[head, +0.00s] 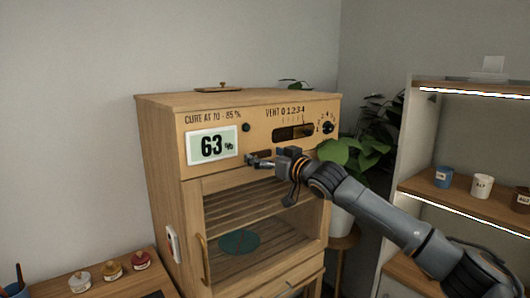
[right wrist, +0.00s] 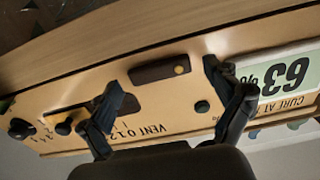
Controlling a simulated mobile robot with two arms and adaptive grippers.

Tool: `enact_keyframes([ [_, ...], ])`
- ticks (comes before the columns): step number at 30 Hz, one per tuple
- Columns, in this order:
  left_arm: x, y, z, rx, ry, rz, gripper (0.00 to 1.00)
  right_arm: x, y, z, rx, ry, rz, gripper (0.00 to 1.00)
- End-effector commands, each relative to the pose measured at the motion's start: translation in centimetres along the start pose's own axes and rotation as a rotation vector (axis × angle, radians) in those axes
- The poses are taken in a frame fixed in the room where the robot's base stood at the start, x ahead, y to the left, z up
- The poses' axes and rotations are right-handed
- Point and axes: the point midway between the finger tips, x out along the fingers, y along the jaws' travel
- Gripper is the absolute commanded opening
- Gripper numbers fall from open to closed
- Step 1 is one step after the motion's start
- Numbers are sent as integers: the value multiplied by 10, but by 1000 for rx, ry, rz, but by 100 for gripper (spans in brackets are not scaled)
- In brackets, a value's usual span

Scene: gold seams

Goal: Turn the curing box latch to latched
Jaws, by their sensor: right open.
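The wooden curing box (head: 165,190) stands in the middle of the head view, its glazed front door (head: 265,225) looking closed. The latch appears to be a dark brown bar with a brass dot at one end; it lies lengthwise along the panel in the right wrist view (right wrist: 158,71). In the head view my right gripper mostly hides it. My right gripper (head: 252,161) is open at the panel above the door. Its two fingers (right wrist: 163,78) spread either side of the bar in the wrist view, with no clear contact. My left gripper is out of view.
The panel carries a 63% display (head: 212,145), a vent slot (head: 293,133) and a dark knob (head: 328,127). A brass handle (head: 203,258) is on the door's left. A plant (head: 350,155) stands right of the box. Shelves (head: 450,198) with cups are farther right; small jars (head: 112,270) sit lower left.

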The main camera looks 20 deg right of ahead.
Motion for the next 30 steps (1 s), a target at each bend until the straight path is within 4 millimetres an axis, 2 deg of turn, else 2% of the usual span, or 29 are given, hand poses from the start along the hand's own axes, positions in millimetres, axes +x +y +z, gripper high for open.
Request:
enact_keyframes([
  [8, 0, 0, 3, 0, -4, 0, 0, 2, 0, 0, 0, 0, -1, 91],
  [16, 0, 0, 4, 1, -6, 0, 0, 1, 0, 0, 1, 0, 0, 38],
  [23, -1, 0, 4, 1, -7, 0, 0, 1, 0, 1, 11, -1, 0, 36],
  [30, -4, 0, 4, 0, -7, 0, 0, 2, 0, 4, 99, -4, 0, 36],
])
